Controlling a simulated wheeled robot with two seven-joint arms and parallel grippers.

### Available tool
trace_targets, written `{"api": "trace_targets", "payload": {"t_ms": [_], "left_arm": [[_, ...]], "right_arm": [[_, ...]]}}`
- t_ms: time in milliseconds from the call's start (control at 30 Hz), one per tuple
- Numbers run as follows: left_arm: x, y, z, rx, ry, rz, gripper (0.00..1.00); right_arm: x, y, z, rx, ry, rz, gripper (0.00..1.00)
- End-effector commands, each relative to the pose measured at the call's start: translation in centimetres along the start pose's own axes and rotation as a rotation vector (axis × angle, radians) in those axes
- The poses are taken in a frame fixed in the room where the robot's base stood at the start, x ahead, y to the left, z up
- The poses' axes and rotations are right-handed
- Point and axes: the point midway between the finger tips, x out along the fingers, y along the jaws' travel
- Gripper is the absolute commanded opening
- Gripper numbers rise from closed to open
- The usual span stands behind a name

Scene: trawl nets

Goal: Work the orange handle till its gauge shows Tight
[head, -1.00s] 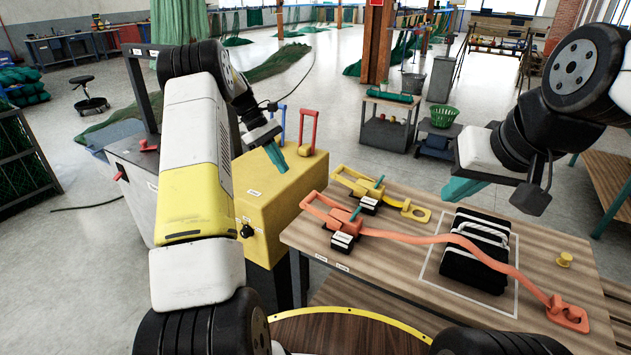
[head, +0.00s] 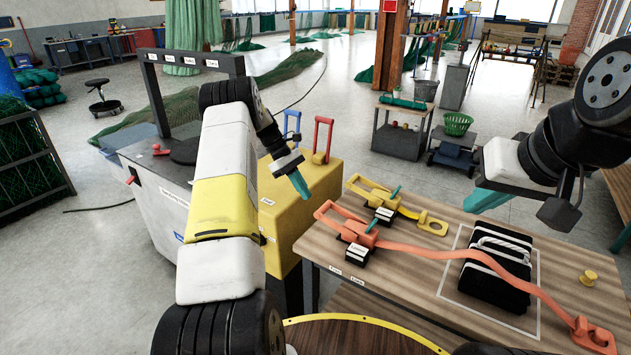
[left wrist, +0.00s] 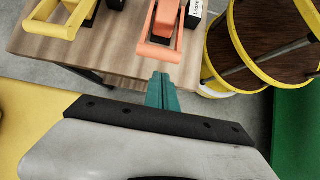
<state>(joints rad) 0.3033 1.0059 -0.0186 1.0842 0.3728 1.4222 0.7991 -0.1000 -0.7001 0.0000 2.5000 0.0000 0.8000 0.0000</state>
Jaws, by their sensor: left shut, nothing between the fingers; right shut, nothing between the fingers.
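The orange handle (head: 334,213) is a loop on an orange ratchet at the table's left end; an orange strap runs from it across a black bundle (head: 497,262). It also shows in the left wrist view (left wrist: 158,52). Its gauge (head: 357,255) is a small black-and-white box; in the left wrist view its label (left wrist: 195,9) appears to read Loose. My left gripper (head: 300,185) is shut and empty, left of the handle and apart from it. Its teal fingertips (left wrist: 160,77) are just short of the loop's end in the wrist view. My right gripper (head: 487,201) is shut and empty above the table's far edge.
A yellow handle (head: 370,190) with its own gauge (head: 384,216) lies just behind the orange one. A yellow box (head: 290,210) with blue and red levers stands left of the wooden table (head: 400,280). A yellow knob (head: 589,278) stands at the table's right.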

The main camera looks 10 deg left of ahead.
Motion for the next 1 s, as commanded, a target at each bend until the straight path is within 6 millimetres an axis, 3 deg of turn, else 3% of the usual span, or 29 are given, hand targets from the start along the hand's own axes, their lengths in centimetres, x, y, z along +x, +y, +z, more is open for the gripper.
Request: {"api": "trace_targets", "payload": {"t_ms": [200,400,1000], "left_arm": [[4.0,-0.1,0.1,0.001,-0.002,-0.002,0.00],[6.1,0.0,0.1,0.001,-0.001,0.000,0.00],[6.3,0.0,0.3,0.002,0.021,0.001,0.00]], "right_arm": [[0.0,0.0,0.0,0.000,0.000,0.000,0.00],[0.0,0.0,0.0,0.000,0.000,0.000,0.00],[0.0,0.0,0.0,0.000,0.000,0.000,0.00]]}}
